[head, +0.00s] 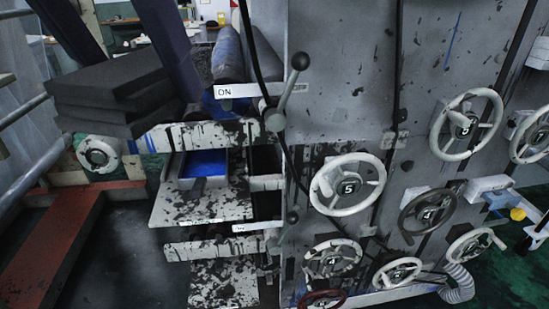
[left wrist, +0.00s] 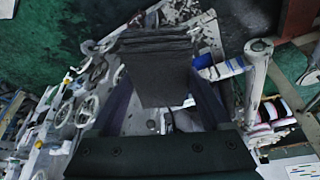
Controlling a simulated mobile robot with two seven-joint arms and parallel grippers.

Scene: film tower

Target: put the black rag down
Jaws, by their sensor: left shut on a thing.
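The black rag (head: 110,85) is a thick, folded dark stack at the upper left of the head view. My left gripper (head: 143,78) has its two dark navy fingers on either side of it and is shut on it. In the left wrist view the rag (left wrist: 160,70) hangs out between the fingers (left wrist: 160,105), its folded layers showing at the far edge. In the head view it overlaps the left end of a paint-spattered machine ledge (head: 225,133). I cannot tell whether it touches the ledge. My right gripper is not in view.
A grey machine panel with several handwheels (head: 348,184) fills the right. A lever (head: 291,83) sticks out beside the ledge. Below are a blue tray (head: 203,163) and a spattered plate (head: 200,208). Dark rollers (head: 228,55) lie behind. A red beam (head: 55,245) crosses the lower left floor.

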